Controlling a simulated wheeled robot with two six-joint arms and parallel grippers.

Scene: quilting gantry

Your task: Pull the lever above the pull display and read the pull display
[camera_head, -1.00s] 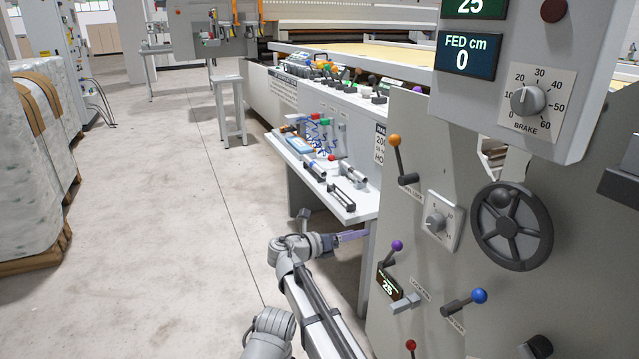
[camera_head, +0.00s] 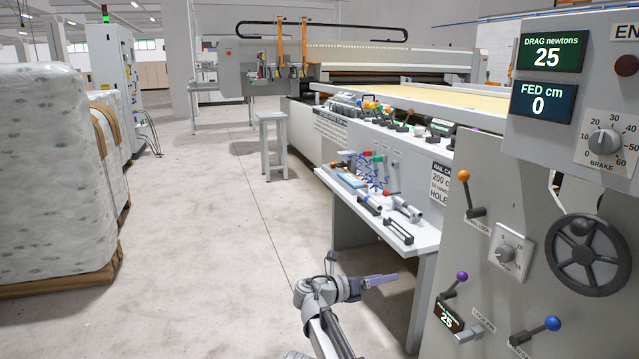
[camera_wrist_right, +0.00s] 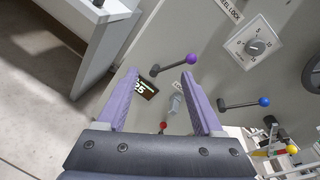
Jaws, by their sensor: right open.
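My left gripper is not in view.
A blue-knobbed lever (camera_head: 552,324), an orange-knobbed lever (camera_head: 463,176), a dial (camera_head: 508,251) and a handwheel (camera_head: 588,255) share the panel. A red knob (camera_wrist_right: 163,126) sits lower. A tool shelf (camera_head: 393,232) stands behind my gripper.

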